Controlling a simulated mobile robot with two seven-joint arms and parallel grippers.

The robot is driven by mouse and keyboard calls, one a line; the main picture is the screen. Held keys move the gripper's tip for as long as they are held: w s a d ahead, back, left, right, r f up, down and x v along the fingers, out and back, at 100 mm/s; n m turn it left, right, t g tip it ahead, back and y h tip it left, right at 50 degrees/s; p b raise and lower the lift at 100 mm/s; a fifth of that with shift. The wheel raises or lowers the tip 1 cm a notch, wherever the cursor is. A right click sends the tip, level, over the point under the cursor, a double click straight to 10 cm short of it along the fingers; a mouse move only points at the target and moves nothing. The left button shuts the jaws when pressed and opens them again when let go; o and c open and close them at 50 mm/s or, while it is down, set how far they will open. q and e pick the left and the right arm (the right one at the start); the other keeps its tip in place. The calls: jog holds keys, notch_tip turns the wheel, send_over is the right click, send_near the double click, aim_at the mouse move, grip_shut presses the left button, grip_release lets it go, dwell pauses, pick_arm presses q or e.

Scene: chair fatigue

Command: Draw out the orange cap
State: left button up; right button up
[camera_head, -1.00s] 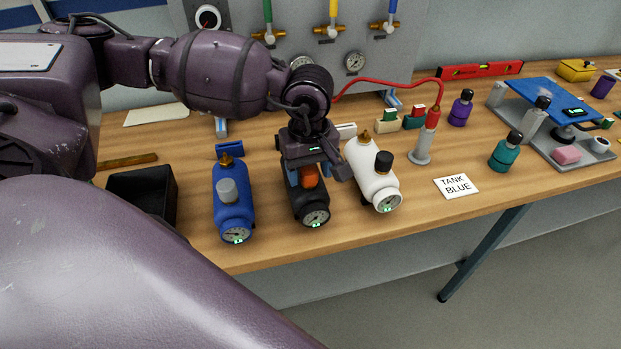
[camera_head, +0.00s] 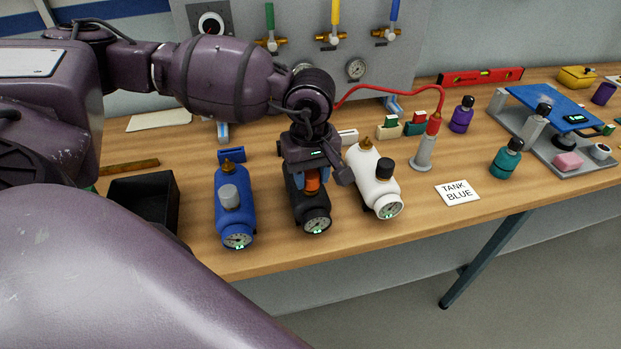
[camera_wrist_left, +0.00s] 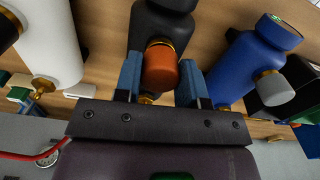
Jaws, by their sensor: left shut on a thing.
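The orange cap (camera_head: 312,183) sits on the side of the black tank (camera_head: 314,218), which lies on the bench between a blue tank and a white one. In the left wrist view the orange cap (camera_wrist_left: 161,68) stands on a brass collar of the black tank (camera_wrist_left: 160,22). My left gripper (camera_head: 312,176) is over the black tank, shut on the orange cap with a blue-padded finger on each side. The fingers (camera_wrist_left: 160,84) also show in the left wrist view. The cap is at the tank, with no clear gap beneath it. My right gripper is out of view.
The blue tank (camera_head: 234,213) with a grey cap stands close on the left, the white tank (camera_head: 371,178) with a black cap close on the right. A black open box (camera_head: 172,207) is further left. A "TANK BLUE" card (camera_head: 457,193) lies right, with bare bench around it.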

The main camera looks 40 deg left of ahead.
pick_arm(q)
jog(key=shift+r, duration=0.4)
jog(key=shift+r+p, duration=0.3)
jog(key=shift+r, duration=0.3)
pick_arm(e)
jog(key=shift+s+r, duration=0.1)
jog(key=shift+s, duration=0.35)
pick_arm(q)
jog(key=shift+r, duration=0.25)
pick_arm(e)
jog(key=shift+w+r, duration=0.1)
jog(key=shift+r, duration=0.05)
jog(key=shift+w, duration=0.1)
pick_arm(q)
jog(key=shift+r, duration=0.2)
jog(key=shift+r+p, duration=0.5)
jog(key=shift+r, duration=0.3)
jog(key=shift+r+p, duration=0.35)
jog(key=shift+r, duration=0.65)
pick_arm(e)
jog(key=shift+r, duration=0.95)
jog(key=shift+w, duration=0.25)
